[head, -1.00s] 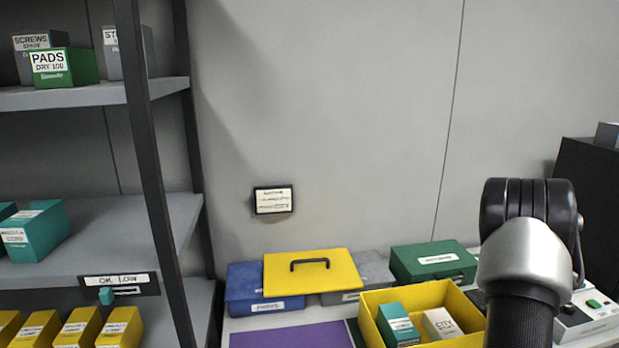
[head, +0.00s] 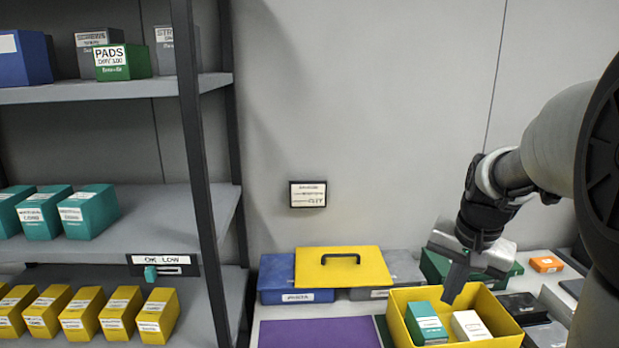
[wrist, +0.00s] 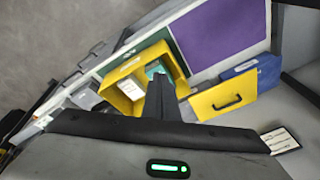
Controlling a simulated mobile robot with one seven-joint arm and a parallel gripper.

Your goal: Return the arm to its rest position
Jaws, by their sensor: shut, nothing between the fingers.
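My gripper (head: 459,283) hangs over the yellow open box (head: 398,303) on the bench in the head view, its fingers together and empty. It points down and slightly left, apart from the boxes below. In the wrist view my gripper's dark fingers (wrist: 160,90) show in front of the same yellow box (wrist: 113,97). My arm comes in from the right side of the head view. Inside the yellow box are a teal carton (head: 426,322) and a white carton (head: 470,326).
A yellow lid with a handle (head: 343,268) lies over a blue case (head: 280,278) and a grey case. A green case (head: 436,266) stands behind the yellow box. A purple mat (head: 320,333) lies in front. Shelves (head: 150,190) with cartons stand at left; an orange box (head: 546,264) sits at right.

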